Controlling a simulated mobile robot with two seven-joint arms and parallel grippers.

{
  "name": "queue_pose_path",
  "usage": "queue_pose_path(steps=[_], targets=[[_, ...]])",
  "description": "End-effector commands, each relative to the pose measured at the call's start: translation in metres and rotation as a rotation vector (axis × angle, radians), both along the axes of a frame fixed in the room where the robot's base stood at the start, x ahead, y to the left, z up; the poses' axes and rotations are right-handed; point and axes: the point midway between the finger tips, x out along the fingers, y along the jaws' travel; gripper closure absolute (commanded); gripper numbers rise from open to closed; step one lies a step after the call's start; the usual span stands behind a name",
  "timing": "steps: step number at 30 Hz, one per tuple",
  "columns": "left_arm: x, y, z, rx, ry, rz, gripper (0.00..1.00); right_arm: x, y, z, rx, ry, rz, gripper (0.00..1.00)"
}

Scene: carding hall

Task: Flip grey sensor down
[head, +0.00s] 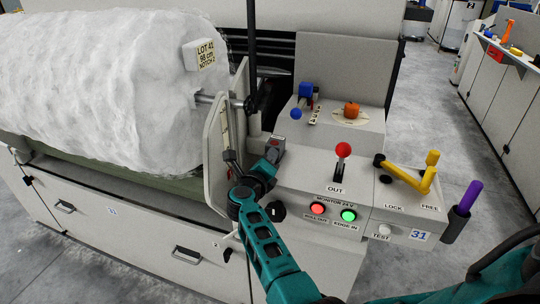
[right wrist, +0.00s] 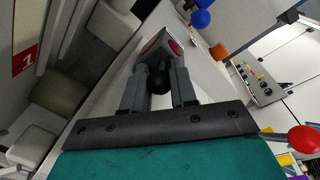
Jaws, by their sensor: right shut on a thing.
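The grey sensor (head: 275,148) is a small grey block with a red round spot, at the left end of the control console. It sits tilted beside the grey end plate of the roll stand. In the right wrist view the sensor (right wrist: 160,42) shows red round faces, with a round black knob (right wrist: 159,78) in front of it. My right gripper (head: 266,165) is at the sensor; in the right wrist view its fingers (right wrist: 160,80) are shut around the black knob. The fingertips are partly hidden in the head view. My left gripper is not in view.
A large white fibre roll (head: 110,90) lies left of the console. A red-knobbed lever (head: 343,150), red and green buttons (head: 348,216) and a yellow handle (head: 420,178) are to the right. A blue knob (head: 296,113) and an orange knob (head: 351,110) stand behind.

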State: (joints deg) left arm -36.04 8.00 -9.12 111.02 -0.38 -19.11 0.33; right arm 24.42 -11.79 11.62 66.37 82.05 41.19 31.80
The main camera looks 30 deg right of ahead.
Motion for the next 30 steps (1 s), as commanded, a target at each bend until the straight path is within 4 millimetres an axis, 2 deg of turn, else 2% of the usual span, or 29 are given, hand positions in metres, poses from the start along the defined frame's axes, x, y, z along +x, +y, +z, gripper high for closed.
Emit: queue_pose_path(steps=[20,21,24,30], targets=[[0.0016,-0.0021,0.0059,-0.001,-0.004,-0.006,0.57,0.0020,0.0010,-0.0013,-0.044,0.051,0.000,1.00],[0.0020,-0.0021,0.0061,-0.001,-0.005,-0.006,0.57,0.0020,0.0010,-0.0012,-0.044,0.051,0.000,0.72],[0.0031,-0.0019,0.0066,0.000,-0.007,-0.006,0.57,0.0020,0.0010,-0.0014,-0.044,0.050,0.000,0.65],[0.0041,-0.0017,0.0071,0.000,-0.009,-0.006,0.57,0.0018,0.0011,-0.0014,-0.043,0.051,-0.001,0.65]])
